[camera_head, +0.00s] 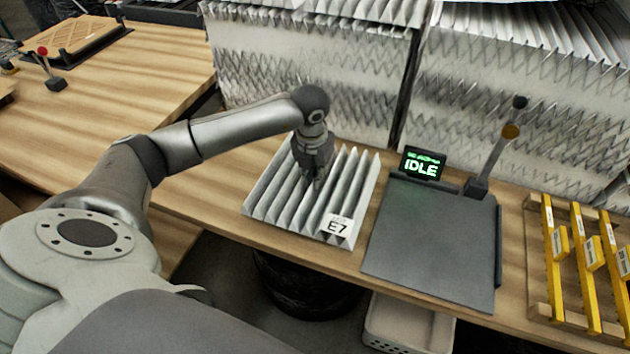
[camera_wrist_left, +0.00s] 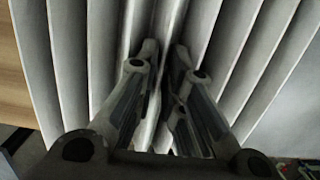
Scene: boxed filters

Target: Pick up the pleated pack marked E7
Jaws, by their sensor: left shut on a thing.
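The pleated pack marked E7 (camera_head: 290,215) lies on the wooden table in the head view, its white E7 label at its front right corner. Its pale pleats (camera_wrist_left: 85,60) fill most of the left wrist view. My left gripper (camera_head: 314,178) comes down from above onto the middle of the pack. In the left wrist view its two fingers (camera_wrist_left: 160,95) are closed on one pleat near the middle. The fingertips are partly hidden between the pleats. I cannot tell whether the pack is touching the table or slightly raised. My right gripper is not in view.
A dark grey plate (camera_head: 430,240) with a screen reading IDLE (camera_head: 421,165) and a lever (camera_head: 496,150) stands right of the pack. Yellow bars on a wooden rack (camera_head: 555,262) are at the far right. Large pleated filters (camera_head: 310,85) stand behind. A light crate (camera_head: 408,328) sits below the table.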

